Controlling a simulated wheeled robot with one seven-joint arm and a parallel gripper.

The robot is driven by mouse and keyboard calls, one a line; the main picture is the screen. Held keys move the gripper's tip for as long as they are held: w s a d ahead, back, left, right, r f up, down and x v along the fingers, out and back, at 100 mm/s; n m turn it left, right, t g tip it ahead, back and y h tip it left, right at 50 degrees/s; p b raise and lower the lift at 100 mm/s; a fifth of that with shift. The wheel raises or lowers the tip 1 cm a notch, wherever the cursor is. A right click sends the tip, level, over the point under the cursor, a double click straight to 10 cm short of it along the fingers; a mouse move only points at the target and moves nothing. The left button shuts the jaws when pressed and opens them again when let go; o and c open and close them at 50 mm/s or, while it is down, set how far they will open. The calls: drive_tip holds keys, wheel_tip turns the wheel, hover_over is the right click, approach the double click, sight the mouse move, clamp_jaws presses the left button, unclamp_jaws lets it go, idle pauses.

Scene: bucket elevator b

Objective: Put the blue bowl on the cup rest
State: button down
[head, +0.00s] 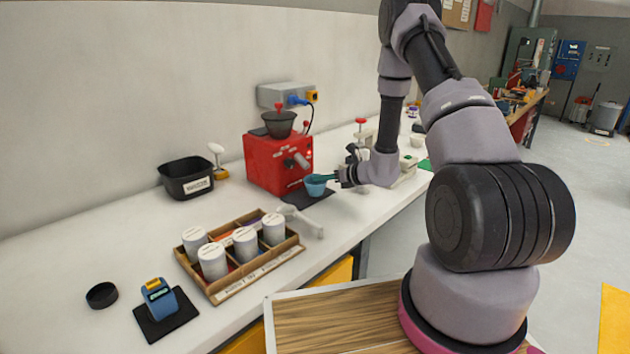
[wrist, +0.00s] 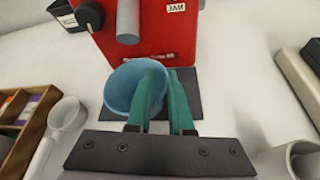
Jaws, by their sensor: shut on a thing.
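The blue bowl (head: 315,187) is in front of the red machine, and in the wrist view (wrist: 122,90) it looks upright. My gripper (head: 330,178) is shut on the bowl's right wall; in the wrist view its teal fingers (wrist: 163,85) reach forward, one inside the rim and one outside. A flat dark plate (head: 312,200) at the foot of the red machine looks like the cup rest; in the wrist view it shows around the bowl (wrist: 190,84). The bowl is over this plate, but I cannot tell whether it touches it.
The red machine (head: 265,163) stands just behind the bowl, its grey spout (wrist: 128,20) close to the rim. A white scoop (head: 303,220) lies to the left front. A wooden tray with white canisters (head: 215,290) is nearer. A black bin (head: 187,182) stands at left.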

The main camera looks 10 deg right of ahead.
drive_tip(key=shift+w+a, duration=1.15)
drive_tip(key=shift+w, duration=0.1)
drive_tip(key=shift+d+f, duration=0.1)
drive_tip(key=shift+f, duration=0.65)
drive_tip(key=shift+f, duration=0.1)
drive_tip(key=c, duration=0.8)
unclamp_jaws()
